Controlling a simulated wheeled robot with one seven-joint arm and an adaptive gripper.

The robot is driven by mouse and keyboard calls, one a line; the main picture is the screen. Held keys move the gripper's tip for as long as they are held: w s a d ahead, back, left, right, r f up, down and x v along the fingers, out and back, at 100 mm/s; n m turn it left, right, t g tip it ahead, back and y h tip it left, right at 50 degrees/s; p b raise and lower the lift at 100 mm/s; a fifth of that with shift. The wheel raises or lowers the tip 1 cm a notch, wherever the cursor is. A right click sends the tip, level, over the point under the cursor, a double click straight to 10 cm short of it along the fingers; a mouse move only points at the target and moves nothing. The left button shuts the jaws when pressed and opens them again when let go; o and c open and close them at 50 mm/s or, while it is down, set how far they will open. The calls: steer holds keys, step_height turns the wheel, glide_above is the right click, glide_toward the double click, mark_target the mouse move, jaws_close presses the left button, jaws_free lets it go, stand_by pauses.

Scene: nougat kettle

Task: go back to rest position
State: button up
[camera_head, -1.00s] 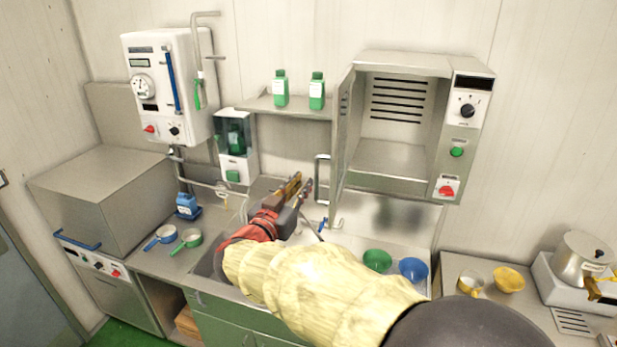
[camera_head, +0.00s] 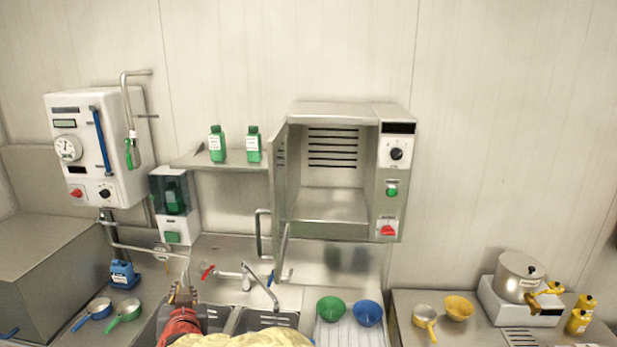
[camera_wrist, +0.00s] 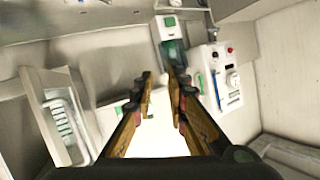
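My gripper (camera_head: 183,296) is low in the head view, over the left part of the sink, with its fingers pointing up and away. In the wrist view its two fingers (camera_wrist: 159,90) stand apart with nothing between them. My red wrist and yellow-sleeved arm come up from the bottom edge of the head view. The gripper is clear of the shelf and of the open oven-like cabinet (camera_head: 333,205).
The cabinet door (camera_head: 280,190) stands open to the left. A faucet (camera_head: 240,277) rises behind the sink. A green bowl (camera_head: 330,308) and blue bowl (camera_head: 368,313) sit right of it. A steel pot (camera_head: 521,280) stands at far right. Bottles (camera_head: 217,146) stand on the shelf.

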steer(key=s+d+f+n+g+b, duration=0.3)
steer(key=s+d+f+g+b, duration=0.55)
steer(key=s+d+f, duration=0.5)
steer(key=s+d+f+m+h+b, duration=0.1)
steer(key=s+d+f+b, duration=0.4)
steer(key=d, duration=0.7)
steer(key=s+d+f+m+t+h+b, duration=0.1)
steer(key=s+d+f+m+h+b, duration=0.1)
steer(key=d+f+b, duration=0.7)
steer(key=s+d+f+m+h+b, duration=0.2)
steer(key=s+d+f+b, duration=0.5)
steer(key=d+b, duration=0.4)
steer(key=d+h, duration=0.1)
steer(key=d, duration=0.3)
steer(key=shift+s+d+f+b, duration=0.2)
steer(key=shift+s+d+b, duration=0.1)
steer(key=shift+s+d, duration=0.1)
